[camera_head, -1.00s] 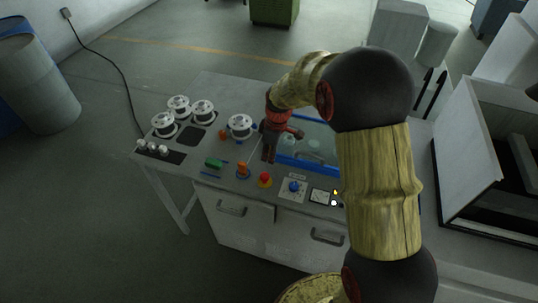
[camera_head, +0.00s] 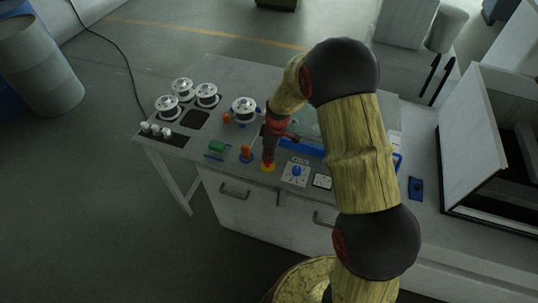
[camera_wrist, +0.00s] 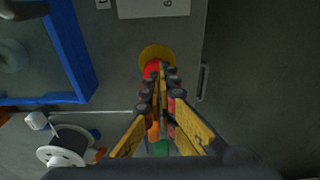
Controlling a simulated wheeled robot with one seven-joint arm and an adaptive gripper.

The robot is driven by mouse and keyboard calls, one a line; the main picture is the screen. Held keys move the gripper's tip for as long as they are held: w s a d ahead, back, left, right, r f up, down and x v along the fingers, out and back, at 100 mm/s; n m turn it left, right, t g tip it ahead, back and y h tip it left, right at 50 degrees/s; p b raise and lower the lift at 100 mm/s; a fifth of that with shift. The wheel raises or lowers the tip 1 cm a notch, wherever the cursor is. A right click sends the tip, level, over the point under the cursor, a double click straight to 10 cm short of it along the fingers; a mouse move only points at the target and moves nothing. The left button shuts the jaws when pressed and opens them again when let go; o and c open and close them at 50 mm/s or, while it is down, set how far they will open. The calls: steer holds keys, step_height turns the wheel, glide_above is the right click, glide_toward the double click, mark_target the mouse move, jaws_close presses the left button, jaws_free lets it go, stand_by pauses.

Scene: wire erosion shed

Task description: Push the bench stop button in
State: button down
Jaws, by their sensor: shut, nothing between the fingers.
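The stop button is a red cap on a round yellow base (camera_head: 268,169) near the bench's front edge. In the wrist view its red cap (camera_wrist: 151,68) shows partly behind my fingertips, with the yellow base (camera_wrist: 154,52) around it. My gripper (camera_head: 268,158) is shut and empty, pointing down at the button. Its fingertips (camera_wrist: 160,72) overlap the red cap in the wrist view. In the head view the gripper hides most of the cap. I cannot tell whether the tips touch it or how far in it sits.
An orange knob (camera_head: 246,152) and a green block (camera_head: 216,147) lie left of the button. A blue knob on a white plate (camera_head: 296,172) is to its right. White spools (camera_head: 207,94) stand at the back left. A blue-framed tank (camera_wrist: 68,45) lies behind.

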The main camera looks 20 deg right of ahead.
step_height(320, 180, down, 2)
steer(key=shift+f+b, duration=0.1)
steer(key=shift+b, duration=0.85)
steer(key=shift+s, duration=0.25)
steer(key=shift+s+f, duration=0.1)
steer(key=shift+f, duration=0.05)
steer(key=shift+r+p, duration=0.3)
steer(key=shift+r, duration=0.2)
step_height(320, 180, up, 14)
steer(key=d+p, duration=0.1)
steer(key=shift+s+d, duration=0.2)
steer(key=shift+d, duration=0.05)
